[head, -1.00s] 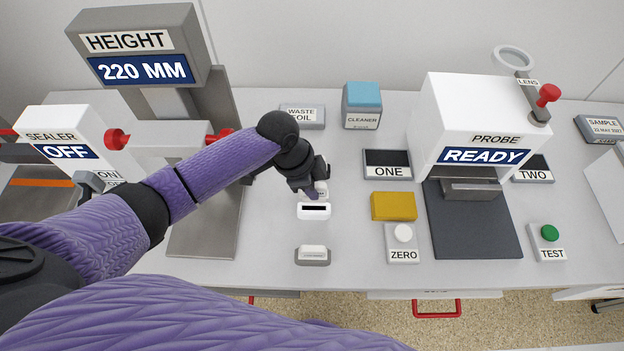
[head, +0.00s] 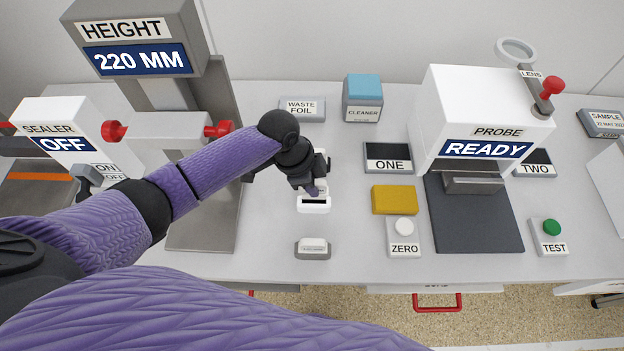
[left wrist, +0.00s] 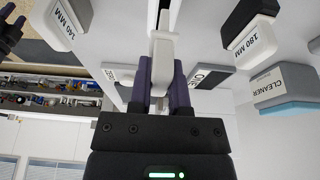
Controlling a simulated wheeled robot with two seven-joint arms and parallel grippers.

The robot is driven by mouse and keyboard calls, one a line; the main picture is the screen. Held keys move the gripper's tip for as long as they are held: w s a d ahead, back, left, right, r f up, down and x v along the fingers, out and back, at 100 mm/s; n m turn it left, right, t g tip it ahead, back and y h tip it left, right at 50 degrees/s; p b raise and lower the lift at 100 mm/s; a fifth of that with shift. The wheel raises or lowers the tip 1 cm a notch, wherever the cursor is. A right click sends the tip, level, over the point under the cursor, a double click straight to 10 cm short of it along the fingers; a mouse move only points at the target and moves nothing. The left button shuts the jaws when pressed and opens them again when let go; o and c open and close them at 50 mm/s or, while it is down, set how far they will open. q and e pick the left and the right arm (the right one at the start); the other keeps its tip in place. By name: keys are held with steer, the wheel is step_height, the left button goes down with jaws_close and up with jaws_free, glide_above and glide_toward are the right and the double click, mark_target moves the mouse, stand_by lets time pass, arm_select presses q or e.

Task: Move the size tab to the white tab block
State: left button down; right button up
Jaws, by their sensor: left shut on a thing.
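My left gripper (head: 315,187) is shut on a pale tab, the size tab (left wrist: 163,62), between its dark purple fingers. In the head view the fingertips are right at a white block with a dark slot (head: 313,205), the white tab block. The tab appears at or just above this block; the gripper hides whether they touch. A block labelled 140 MM (left wrist: 62,22) and one labelled 180 MM (left wrist: 250,45) flank it in the left wrist view. The grey block with a pale top (head: 313,250) stands nearer me.
The height gauge (head: 205,200), reading 220 MM, stands at left. A yellow block (head: 394,200), the ZERO button (head: 404,238) and the probe (head: 478,110) stand at right. The waste foil block (head: 303,110) and cleaner (head: 362,98) are behind. The front table strip is clear.

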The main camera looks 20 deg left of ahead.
stand_by(0.3)
stand_by(0.6)
arm_select(q)
steer(key=shift+p, duration=0.4)
steer(key=shift+f+b, duration=1.6)
steer(key=shift+f, duration=0.55)
steer(key=shift+c, duration=2.4)
jaws_free()
steer(key=shift+r, duration=0.1)
steer(key=w+p+v, duration=0.1)
steer(key=p+v, duration=0.2)
steer(key=v, duration=0.7)
steer(key=shift+s, duration=0.5)
